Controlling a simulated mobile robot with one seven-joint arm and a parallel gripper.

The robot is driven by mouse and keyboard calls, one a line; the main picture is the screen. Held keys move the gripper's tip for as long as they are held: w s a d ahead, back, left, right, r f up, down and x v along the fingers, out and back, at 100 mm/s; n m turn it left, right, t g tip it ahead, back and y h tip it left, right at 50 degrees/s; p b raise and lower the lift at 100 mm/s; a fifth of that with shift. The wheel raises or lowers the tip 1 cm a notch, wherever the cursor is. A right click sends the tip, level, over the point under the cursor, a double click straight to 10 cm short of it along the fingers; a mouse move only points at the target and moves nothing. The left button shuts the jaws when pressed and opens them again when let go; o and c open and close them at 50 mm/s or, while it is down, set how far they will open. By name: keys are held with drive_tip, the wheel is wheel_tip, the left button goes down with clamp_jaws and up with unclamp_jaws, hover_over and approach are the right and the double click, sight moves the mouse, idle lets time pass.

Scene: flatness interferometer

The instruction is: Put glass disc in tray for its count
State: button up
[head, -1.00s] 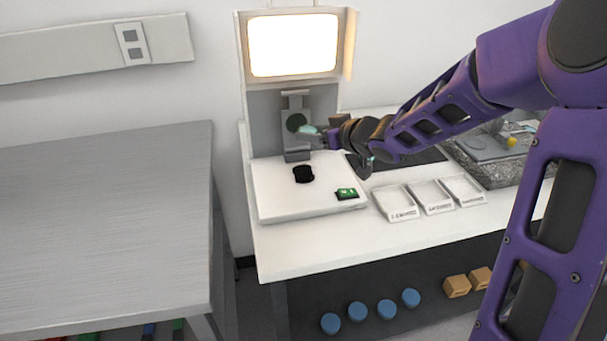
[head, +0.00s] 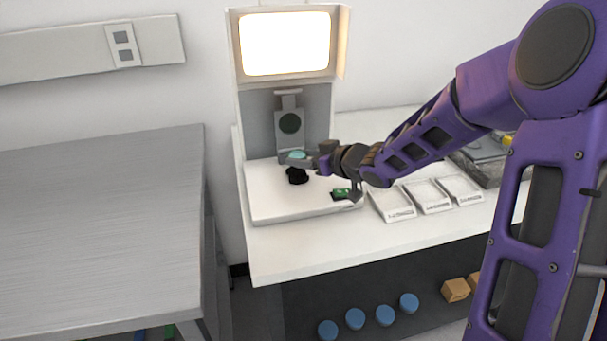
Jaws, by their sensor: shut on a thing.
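A pale teal glass disc (head: 297,155) is at the tip of my gripper (head: 308,161). My gripper is shut on it and holds it above the white instrument base, just below the round dark aperture (head: 290,123) of the interferometer. The fingers are small and partly hidden by the wrist. Three white labelled trays (head: 393,205), (head: 427,196), (head: 460,190) stand in a row at the right; their labels are too small to read. They look empty.
A bright screen (head: 286,44) tops the instrument. A grey machine (head: 485,160) stands behind my arm. A grey table (head: 100,230) is at the left, across a gap.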

sight(304, 178)
drive_tip(key=shift+f, duration=1.7)
drive_tip(key=shift+f+b, duration=0.3)
drive_tip(key=o, duration=1.4)
drive_tip(key=shift+r, duration=0.1)
drive_tip(key=shift+b, duration=0.3)
